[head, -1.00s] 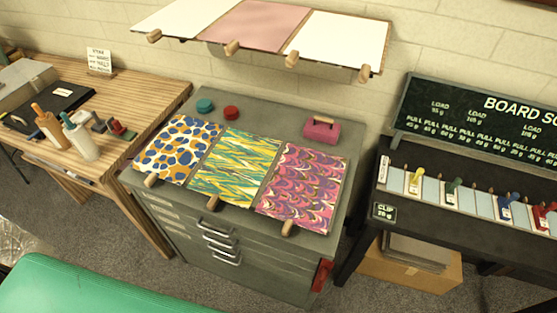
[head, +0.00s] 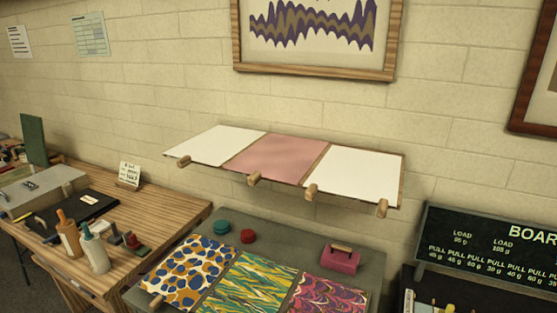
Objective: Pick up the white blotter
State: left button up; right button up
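Three flat sheets lie side by side on a wall rack above the grey cabinet. A white sheet (head: 216,145) is at the left, a pink sheet (head: 275,158) in the middle, and another white sheet (head: 355,174) at the right. Wooden pegs stick out along the rack's front edge. I cannot tell which of the two white sheets is the white blotter. Neither of my grippers is in the head view.
The cabinet top (head: 290,250) holds three marbled sheets, a teal round piece (head: 222,227), a red one (head: 248,236) and a magenta block (head: 340,259). A wooden bench (head: 165,211) with bottles (head: 94,252) stands left. A dark board (head: 480,245) stands right.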

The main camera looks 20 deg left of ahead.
aim_at(215, 146)
jog(key=j, duration=1.25)
jog(key=i+j+z, duration=0.1)
jog(key=j, duration=1.1)
